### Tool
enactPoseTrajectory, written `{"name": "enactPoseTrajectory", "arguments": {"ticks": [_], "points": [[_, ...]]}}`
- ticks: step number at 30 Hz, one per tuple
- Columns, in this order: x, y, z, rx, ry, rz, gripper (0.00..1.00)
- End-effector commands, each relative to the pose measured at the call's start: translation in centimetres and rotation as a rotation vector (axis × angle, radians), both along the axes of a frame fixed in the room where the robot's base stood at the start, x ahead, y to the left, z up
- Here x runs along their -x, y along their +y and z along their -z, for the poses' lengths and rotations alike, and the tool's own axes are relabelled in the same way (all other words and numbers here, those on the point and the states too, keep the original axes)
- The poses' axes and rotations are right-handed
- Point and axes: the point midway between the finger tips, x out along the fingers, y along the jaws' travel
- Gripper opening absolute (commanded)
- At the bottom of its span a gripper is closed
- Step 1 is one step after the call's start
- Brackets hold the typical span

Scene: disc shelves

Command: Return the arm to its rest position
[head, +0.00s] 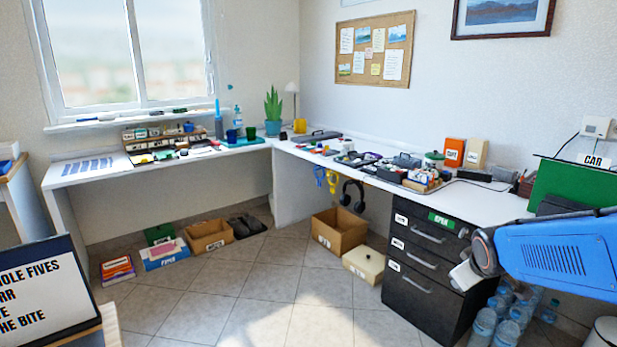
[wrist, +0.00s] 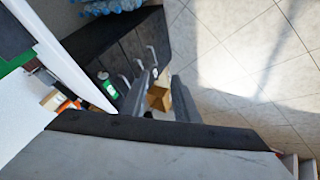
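My blue arm (head: 565,255) reaches in from the right edge of the head view, in front of the desk's right end and the dark drawer cabinet. Its grey joint (head: 485,252) is beside the cabinet front. My gripper's fingers do not show clearly in the head view. In the wrist view my gripper (wrist: 161,84) has its two grey fingers apart, with a gap between them. A tan box shape (wrist: 158,98) shows in that gap and looks to be beyond the fingers, not gripped. A large grey-white surface fills the bottom of the wrist view.
The dark drawer cabinet (head: 425,262) stands under the white desk (head: 480,203), with water bottles (head: 485,325) on the floor beside it. A green board (head: 570,190) stands behind my arm. A cream box (head: 364,264) and a cardboard box (head: 340,232) sit on the floor. The middle floor is clear.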

Motion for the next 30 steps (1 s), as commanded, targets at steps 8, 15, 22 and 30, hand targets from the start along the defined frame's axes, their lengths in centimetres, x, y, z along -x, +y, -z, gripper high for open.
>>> {"name": "enactPoseTrajectory", "arguments": {"ticks": [8,15,22,30], "points": [[8.5,4.3,-1.9,-0.153,0.053,0.126,0.28],[16.1,7.8,-2.3,-0.287,0.117,0.22,0.28],[21.7,10.1,-2.1,-0.38,0.176,0.279,0.28],[23.4,10.7,-1.9,-0.407,0.199,0.298,0.28]]}}
